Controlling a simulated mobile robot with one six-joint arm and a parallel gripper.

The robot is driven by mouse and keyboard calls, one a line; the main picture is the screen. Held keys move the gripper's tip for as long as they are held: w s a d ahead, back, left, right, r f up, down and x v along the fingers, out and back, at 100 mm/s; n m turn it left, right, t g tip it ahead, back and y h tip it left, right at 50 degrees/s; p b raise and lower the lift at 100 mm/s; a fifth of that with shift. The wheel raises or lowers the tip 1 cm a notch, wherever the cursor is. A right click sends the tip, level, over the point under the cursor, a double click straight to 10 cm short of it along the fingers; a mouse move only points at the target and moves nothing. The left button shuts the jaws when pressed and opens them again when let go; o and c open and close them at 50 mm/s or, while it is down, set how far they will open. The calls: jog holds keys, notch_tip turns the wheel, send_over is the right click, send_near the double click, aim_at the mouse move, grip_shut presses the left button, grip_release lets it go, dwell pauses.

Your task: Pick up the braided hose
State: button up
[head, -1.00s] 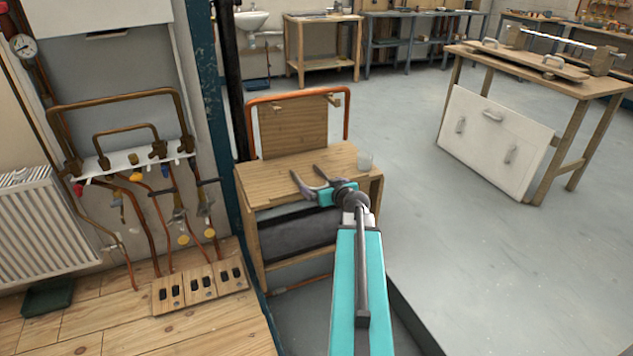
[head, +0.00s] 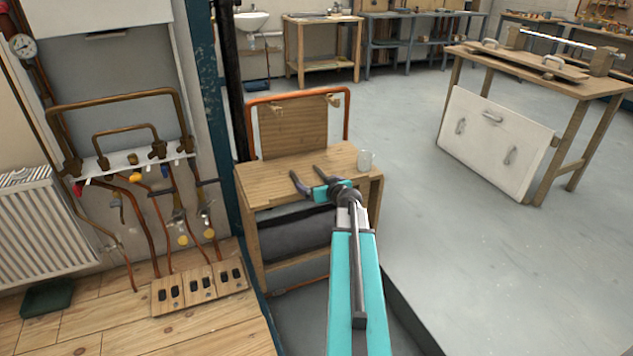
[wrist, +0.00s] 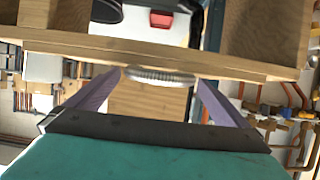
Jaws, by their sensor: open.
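In the wrist view a grey, ribbed, curved piece that looks like the braided hose (wrist: 160,74) lies at the edge of the wooden bench top, between my fingertips in the picture. Only a short arc of it shows. I cannot tell how far it is from the fingers. My gripper (wrist: 160,78) is open, with its two fingers apart on either side of that piece and nothing held. In the head view my gripper (head: 307,174) is over the small wooden bench (head: 262,184); I cannot make out the hose there.
An upright wooden board (head: 292,130) with an orange pipe frame rises behind. Copper pipework (head: 125,140) is on the left. A larger workbench (head: 600,82) stands at right, with open floor between.

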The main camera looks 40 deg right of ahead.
aim_at(318, 171)
jog(key=shift+b+x, duration=0.3)
jog(key=shift+x, duration=2.15)
jog(key=shift+s+d, duration=0.1)
jog(key=shift+r, duration=0.1)
jog(key=c, duration=0.8)
jog(key=shift+c, duration=0.2)
